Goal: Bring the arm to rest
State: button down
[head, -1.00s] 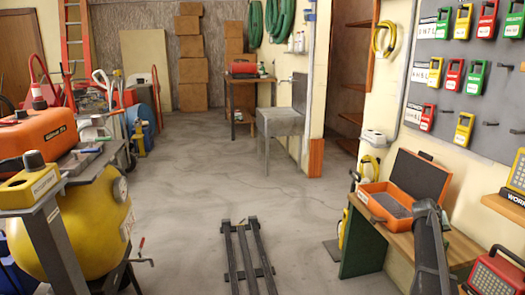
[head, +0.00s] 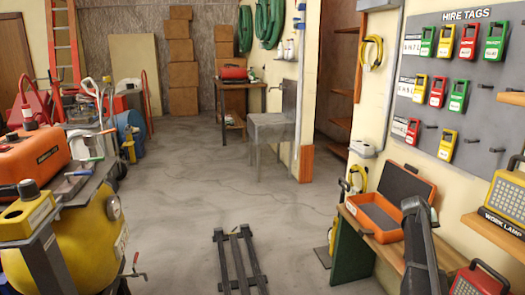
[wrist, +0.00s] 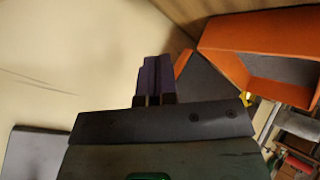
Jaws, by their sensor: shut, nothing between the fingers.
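My gripper (wrist: 154,82) shows in the wrist view, its two dark fingers together with nothing between them. It points toward a pale wall, with the open orange case (wrist: 262,45) beyond it to the right. In the head view, a dark grey arm-like part, which seems to be my arm, rises at the lower right, in front of the bench with the open orange case (head: 377,218). I cannot make out the fingers clearly there.
A yellow tank (head: 75,245) and an orange machine (head: 35,155) stand at left. Grey floor (head: 185,190) is open in the middle.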

jog(key=shift+f, duration=0.1)
jog(key=shift+s, duration=0.1)
jog(key=s+a+f+n+g+y, duration=0.1)
jog(key=s+a+f+y, duration=0.15)
jog(key=s+a, duration=1)
jog(key=s+a+f+n+g+y, duration=0.1)
jog(key=s+a+n+y, duration=0.15)
jog(key=s+a, duration=1)
jog(key=s+a+f+n+g+y, duration=0.1)
jog(key=s+a+f+g+y, duration=0.35)
jog(key=a, duration=1.55)
notch_tip(320, 180, up, 30)
jog(key=t+h+p, duration=0.1)
jog(key=t+p, duration=0.2)
jog(key=p, duration=2.3)
jog(key=shift+a+p, duration=0.3)
jog(key=shift+p, duration=0.1)
